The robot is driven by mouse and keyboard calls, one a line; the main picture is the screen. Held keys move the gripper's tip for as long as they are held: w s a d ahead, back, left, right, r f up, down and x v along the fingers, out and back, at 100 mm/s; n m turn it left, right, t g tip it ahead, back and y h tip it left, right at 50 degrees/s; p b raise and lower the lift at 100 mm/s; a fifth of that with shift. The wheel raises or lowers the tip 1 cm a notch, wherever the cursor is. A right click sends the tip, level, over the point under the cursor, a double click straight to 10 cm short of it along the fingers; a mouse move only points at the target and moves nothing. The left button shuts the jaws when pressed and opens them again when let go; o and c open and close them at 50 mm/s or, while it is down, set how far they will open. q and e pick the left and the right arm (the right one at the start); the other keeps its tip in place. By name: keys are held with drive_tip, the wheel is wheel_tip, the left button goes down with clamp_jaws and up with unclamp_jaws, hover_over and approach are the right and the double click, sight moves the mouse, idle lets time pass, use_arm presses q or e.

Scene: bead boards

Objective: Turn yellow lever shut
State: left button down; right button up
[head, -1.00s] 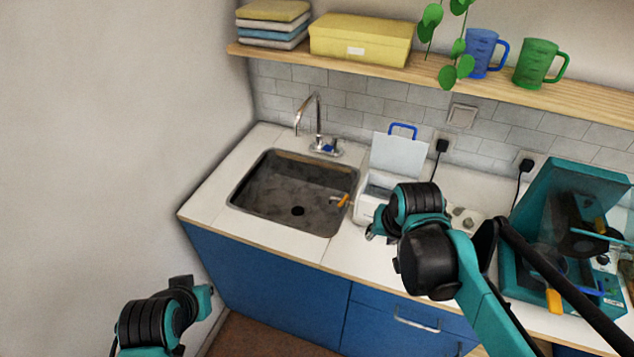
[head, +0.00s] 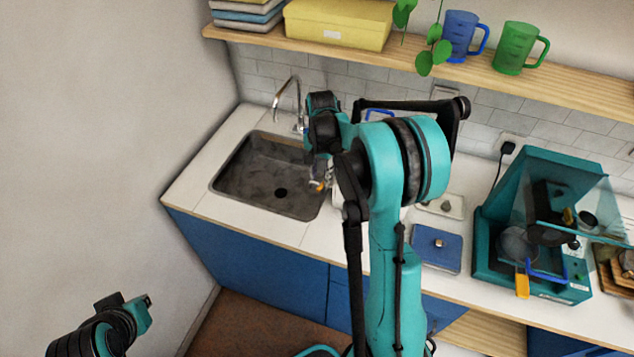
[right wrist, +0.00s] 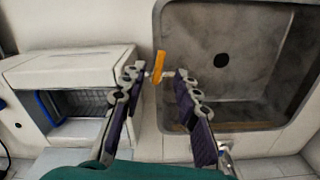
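The yellow-orange lever (right wrist: 158,67) sits on a small metal tap between a white box (right wrist: 75,62) and the sink. In the right wrist view it stands nearly upright, across the tap's spout. My right gripper (right wrist: 161,73) is open, with one finger on each side of the lever. I cannot tell whether a fingertip touches the tap. In the head view the lever (head: 318,185) shows just below the gripper, and my arm hides most of the white box. My left gripper (head: 143,310) is low at the left, away from the counter; its fingers are unclear.
The steel sink (head: 225,184) with a faucet (head: 290,84) is left of the lever. A blue scale-like plate (head: 436,262) and a teal machine (head: 490,235) stand to the right. A wooden shelf (head: 560,78) holds mugs (head: 517,48) above. The left counter is clear.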

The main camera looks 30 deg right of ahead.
sight(321, 186)
wheel_tip(321, 186, down, 4)
drive_tip(key=shift+f+b, duration=0.1)
drive_tip(key=shift+b, duration=0.25)
clamp_jaws()
drive_tip(key=shift+s+d+n, duration=0.15)
drive_tip(key=shift+s+n, duration=0.05)
drive_tip(key=shift+n, duration=0.5)
drive_tip(key=shift+s+d+n, duration=0.1)
drive_tip(key=shift+s+n, duration=0.05)
drive_tip(key=shift+n, duration=0.55)
unclamp_jaws()
